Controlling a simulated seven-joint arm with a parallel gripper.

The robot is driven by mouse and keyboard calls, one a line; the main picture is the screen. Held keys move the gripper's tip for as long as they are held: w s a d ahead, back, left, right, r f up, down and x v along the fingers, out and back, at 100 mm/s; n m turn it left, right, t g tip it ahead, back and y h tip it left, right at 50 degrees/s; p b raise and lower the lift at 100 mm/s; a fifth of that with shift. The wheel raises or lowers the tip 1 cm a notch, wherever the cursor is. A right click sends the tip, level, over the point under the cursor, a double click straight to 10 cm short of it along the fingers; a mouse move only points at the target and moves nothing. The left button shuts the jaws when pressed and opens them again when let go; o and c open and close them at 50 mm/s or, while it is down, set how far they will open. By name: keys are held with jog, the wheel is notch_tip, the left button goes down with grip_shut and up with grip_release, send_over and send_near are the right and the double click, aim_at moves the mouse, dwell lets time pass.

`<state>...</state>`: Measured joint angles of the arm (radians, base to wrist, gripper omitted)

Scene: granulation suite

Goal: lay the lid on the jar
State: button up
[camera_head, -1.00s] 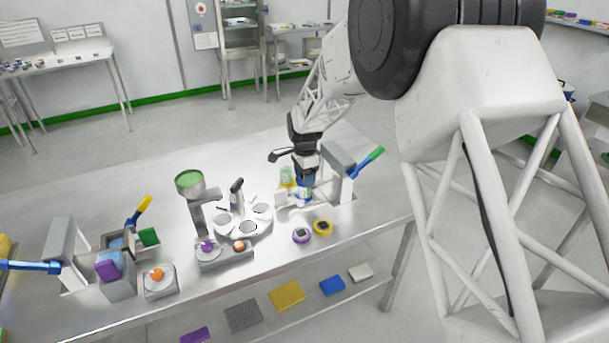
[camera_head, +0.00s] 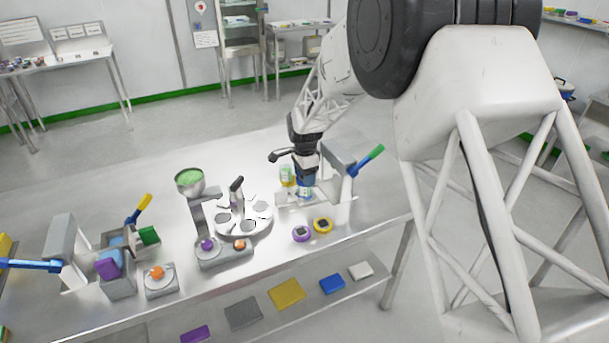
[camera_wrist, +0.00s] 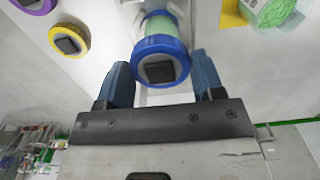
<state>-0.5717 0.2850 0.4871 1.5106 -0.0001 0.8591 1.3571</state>
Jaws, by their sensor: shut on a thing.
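The blue lid (camera_wrist: 160,62) is a round cap with a dark square knob, between my two fingers in the wrist view. My gripper (camera_wrist: 163,80) is shut on it; it also shows in the head view (camera_head: 305,182). A clear jar (camera_wrist: 162,25) with pale green contents and a blue band is in line directly behind the lid in the wrist view. In the head view my gripper covers most of this jar. I cannot tell whether the lid touches its rim.
Another jar (camera_wrist: 275,10) of green granules with a yellow part stands close by. A purple ring-shaped lid (camera_head: 301,234) and a yellow one (camera_head: 323,226) lie in front. A grey press (camera_head: 345,175) with a green-and-blue lever stands right; a round carousel (camera_head: 243,217) stands left.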

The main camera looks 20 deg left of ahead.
dwell(0.7)
jog(key=o, duration=1.1)
jog(key=shift+r, duration=0.1)
jog(key=shift+r, duration=3.9)
jog(key=shift+d, duration=0.1)
